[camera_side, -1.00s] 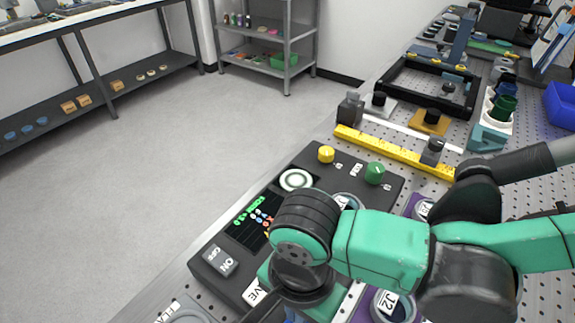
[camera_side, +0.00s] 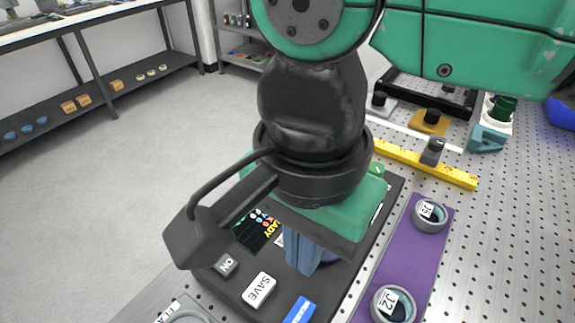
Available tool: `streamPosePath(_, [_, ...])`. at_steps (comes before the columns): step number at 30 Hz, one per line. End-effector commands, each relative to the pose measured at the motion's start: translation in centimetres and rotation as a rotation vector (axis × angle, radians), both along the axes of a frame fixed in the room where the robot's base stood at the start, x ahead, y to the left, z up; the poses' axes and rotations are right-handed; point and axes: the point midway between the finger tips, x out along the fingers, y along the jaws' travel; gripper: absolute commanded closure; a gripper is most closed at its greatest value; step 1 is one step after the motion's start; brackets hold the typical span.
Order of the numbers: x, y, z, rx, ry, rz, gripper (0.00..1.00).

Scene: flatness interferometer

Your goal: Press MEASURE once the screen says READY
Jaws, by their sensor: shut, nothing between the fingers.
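The control box (camera_side: 345,277) is a dark panel on the bench. Its screen (camera_side: 250,236) is partly covered by my arm; yellow letters at its right edge look like the end of READY. My gripper (camera_side: 303,268) is over the panel, its blue fingers shut and empty, pointing down just right of the screen. I cannot tell whether the tips touch the panel. A white SAVE key (camera_side: 259,290) and a grey ON key (camera_side: 226,265) lie to the left. A blue key (camera_side: 299,311) with unreadable white lettering is in front. I cannot make out a MEASURE label.
A purple strip (camera_side: 408,262) with ring holders marked J2 (camera_side: 392,305) and J3 (camera_side: 430,215) lies to the right. A yellow bar (camera_side: 448,174) with a dark post (camera_side: 432,152) lies behind.

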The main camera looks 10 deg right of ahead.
Motion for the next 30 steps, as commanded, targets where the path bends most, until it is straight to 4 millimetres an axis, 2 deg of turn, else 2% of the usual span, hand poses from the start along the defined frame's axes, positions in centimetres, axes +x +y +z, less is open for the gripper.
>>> streamPosePath(29, [0.0, 0.0, -0.04, 0.0, 0.0, 0.0, 1.0])
streamPosePath(30, [0.0, 0.0, -0.04, 0.0, 0.0, 0.0, 0.94])
